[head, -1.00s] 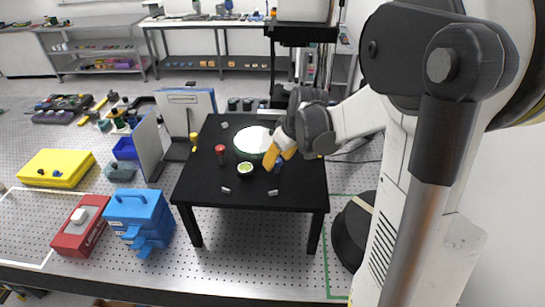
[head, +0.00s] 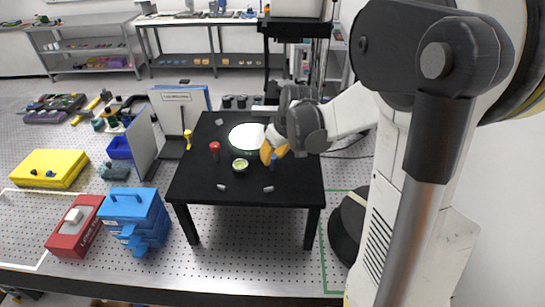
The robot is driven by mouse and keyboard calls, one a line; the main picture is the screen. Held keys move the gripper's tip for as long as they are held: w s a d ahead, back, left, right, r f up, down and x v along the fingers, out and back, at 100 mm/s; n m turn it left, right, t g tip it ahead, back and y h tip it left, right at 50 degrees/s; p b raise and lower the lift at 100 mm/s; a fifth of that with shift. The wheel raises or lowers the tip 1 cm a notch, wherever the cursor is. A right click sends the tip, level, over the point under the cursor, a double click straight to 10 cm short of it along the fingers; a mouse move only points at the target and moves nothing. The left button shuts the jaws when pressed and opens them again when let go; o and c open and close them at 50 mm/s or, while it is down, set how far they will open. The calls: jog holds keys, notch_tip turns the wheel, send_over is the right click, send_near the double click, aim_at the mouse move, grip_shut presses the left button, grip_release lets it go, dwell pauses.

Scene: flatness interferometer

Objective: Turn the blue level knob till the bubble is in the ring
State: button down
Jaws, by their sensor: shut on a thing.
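The black table (head: 195,190) carries a round level (head: 240,166) with a yellow-green face near its front middle. The bubble and ring are too small to tell apart here. The blue level knob (head: 274,166) is right of the level, mostly hidden by my gripper. My gripper (head: 269,156), with yellow fingers, reaches in from the right and is shut on the blue knob.
A white disc (head: 245,136) lies behind the level. A red knob (head: 215,147) and a yellow post (head: 188,138) stand to its left. Small grey pieces lie on the front part of the table. A blue box (head: 130,207) and a red box (head: 75,225) stand left of the table.

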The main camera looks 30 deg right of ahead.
jog(key=m+h+b, duration=0.1)
jog(key=m, duration=0.3)
jog(key=shift+f+h, duration=0.1)
jog(key=shift+h, duration=0.2)
jog(key=shift+m+g+h+b, duration=0.4)
jog(key=shift+m+h+b, duration=0.3)
jog(key=shift+m, duration=1.2)
jog(key=c, duration=1.2)
grip_release()
jog(key=v, duration=1.2)
